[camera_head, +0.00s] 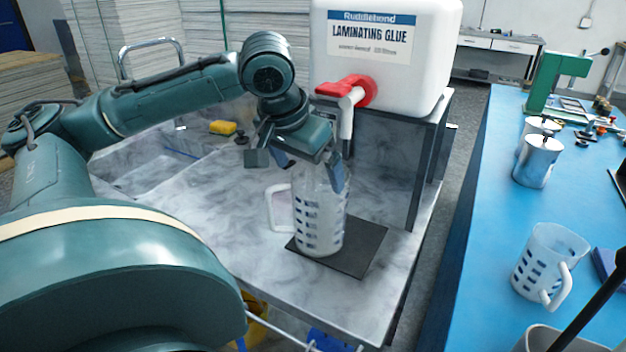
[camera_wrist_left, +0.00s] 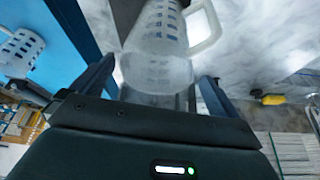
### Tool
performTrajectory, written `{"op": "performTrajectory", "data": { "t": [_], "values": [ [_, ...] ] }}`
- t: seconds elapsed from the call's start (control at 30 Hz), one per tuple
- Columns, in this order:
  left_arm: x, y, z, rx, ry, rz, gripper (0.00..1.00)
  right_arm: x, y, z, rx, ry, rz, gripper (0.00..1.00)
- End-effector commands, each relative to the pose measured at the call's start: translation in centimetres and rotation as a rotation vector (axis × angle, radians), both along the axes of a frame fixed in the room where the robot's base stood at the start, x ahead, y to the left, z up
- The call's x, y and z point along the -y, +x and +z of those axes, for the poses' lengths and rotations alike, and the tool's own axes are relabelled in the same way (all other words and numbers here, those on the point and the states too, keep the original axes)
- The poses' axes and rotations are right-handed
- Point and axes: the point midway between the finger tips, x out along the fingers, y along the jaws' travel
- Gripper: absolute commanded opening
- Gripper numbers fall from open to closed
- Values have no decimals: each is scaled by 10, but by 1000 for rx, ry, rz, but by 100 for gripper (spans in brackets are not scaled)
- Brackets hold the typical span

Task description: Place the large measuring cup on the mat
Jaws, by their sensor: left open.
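The large measuring cup (camera_head: 318,225), clear with dark marks and a white handle on its left, stands upright on the dark mat (camera_head: 362,250) on the marble counter. My left gripper (camera_head: 313,172) is open at the cup's top, with its fingers apart on either side of the upper part. In the left wrist view the cup (camera_wrist_left: 165,35) shows between the two fingers (camera_wrist_left: 155,88), its handle to the right. I cannot tell whether a finger touches it. The gripper partly hides the cup's rim. My right gripper is not in view.
A glue tank (camera_head: 390,45) with a red tap (camera_head: 352,88) stands behind the gripper. A smaller measuring cup (camera_head: 540,265) and metal canisters (camera_head: 537,165) stand on the blue table (camera_head: 485,235) at right. A yellow sponge (camera_head: 222,127) lies by the sink. The counter's front left is clear.

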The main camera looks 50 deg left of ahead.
Motion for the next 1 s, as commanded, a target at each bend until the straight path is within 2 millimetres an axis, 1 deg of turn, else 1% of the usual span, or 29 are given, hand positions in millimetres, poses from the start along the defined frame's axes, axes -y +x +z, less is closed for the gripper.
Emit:
{"op": "performTrajectory", "data": {
  "t": [0.03,0.1,0.2,0.3,0.57,1.0],
  "values": [
    [1,-4,12,2,1,0,100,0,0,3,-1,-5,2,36],
    [2,-8,22,2,0,1,100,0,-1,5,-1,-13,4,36],
    [3,-12,32,1,0,1,100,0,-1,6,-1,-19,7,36],
    [3,-15,37,-1,0,0,100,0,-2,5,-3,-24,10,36],
    [3,-16,38,-2,0,0,100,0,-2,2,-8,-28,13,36],
    [3,-16,38,-2,0,0,100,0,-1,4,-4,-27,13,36]
  ]
}}
